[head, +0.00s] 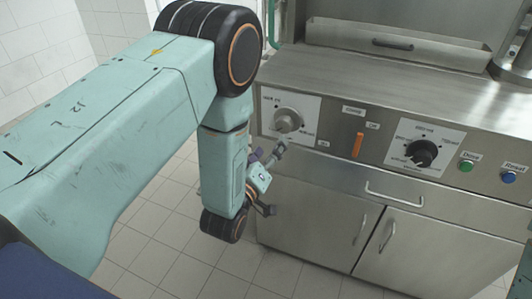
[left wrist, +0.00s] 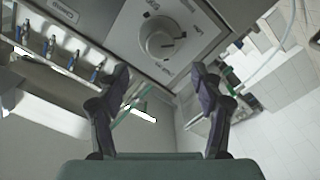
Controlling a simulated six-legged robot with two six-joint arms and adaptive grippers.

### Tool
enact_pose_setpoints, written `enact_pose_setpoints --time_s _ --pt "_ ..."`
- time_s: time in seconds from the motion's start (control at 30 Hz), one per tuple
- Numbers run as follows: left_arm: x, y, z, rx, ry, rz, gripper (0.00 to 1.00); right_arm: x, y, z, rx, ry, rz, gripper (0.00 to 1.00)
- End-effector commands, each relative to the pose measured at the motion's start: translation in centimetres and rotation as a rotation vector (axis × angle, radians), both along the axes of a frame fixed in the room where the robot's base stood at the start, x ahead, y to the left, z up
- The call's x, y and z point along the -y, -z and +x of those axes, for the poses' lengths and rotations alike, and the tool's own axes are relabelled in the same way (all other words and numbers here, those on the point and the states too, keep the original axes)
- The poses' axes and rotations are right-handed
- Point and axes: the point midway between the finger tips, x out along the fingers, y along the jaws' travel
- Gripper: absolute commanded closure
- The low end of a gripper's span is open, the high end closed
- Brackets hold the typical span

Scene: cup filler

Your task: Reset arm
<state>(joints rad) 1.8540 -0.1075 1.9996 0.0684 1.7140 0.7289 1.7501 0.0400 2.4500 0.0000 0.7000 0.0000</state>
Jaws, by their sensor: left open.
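My left arm comes in from the left in the head view and bends down in front of the steel machine. My left gripper (head: 274,181) is open and empty, beside the machine's front, below and left of the large grey knob (head: 287,121). In the left wrist view its two dark fingers (left wrist: 160,74) stand wide apart with nothing between them. A round light-grey knob (left wrist: 160,38) on a panel shows beyond the fingertips there. No contact between the gripper and a knob is visible. My right gripper is not in view.
The panel also has an orange switch (head: 357,145), a black knob (head: 421,153), a green button (head: 467,166) and a blue button (head: 508,177). A drawer handle (head: 394,193) and cabinet doors (head: 315,219) are below. Open tiled floor (head: 190,262) lies left of the machine.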

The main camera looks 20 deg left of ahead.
Motion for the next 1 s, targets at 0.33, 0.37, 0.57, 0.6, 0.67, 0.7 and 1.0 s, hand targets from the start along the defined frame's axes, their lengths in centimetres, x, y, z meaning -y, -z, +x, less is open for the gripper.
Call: enact_pose_setpoints --time_s 0.33,0.37,0.57,0.6,0.67,0.7,1.0 --pt "-0.1 0.0 -1.5 -0.001 -0.001 0.000 0.33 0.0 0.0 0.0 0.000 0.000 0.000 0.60" --pt "-0.1 0.0 -1.5 -0.001 -0.001 0.000 0.33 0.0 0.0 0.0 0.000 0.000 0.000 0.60" --pt "-0.1 0.0 -1.5 -0.001 -0.001 0.000 0.33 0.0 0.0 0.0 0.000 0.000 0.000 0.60" --pt "-0.1 0.0 -1.5 -0.001 -0.001 0.000 0.33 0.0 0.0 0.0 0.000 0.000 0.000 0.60" --pt "-0.1 0.0 -1.5 0.000 -0.001 0.004 0.33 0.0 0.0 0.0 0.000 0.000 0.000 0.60" --pt "-0.1 0.1 -1.5 -0.004 -0.001 0.016 0.33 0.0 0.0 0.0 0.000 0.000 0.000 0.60" --pt "-1.1 10.5 -7.5 -0.504 0.076 0.357 0.33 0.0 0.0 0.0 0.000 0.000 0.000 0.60"
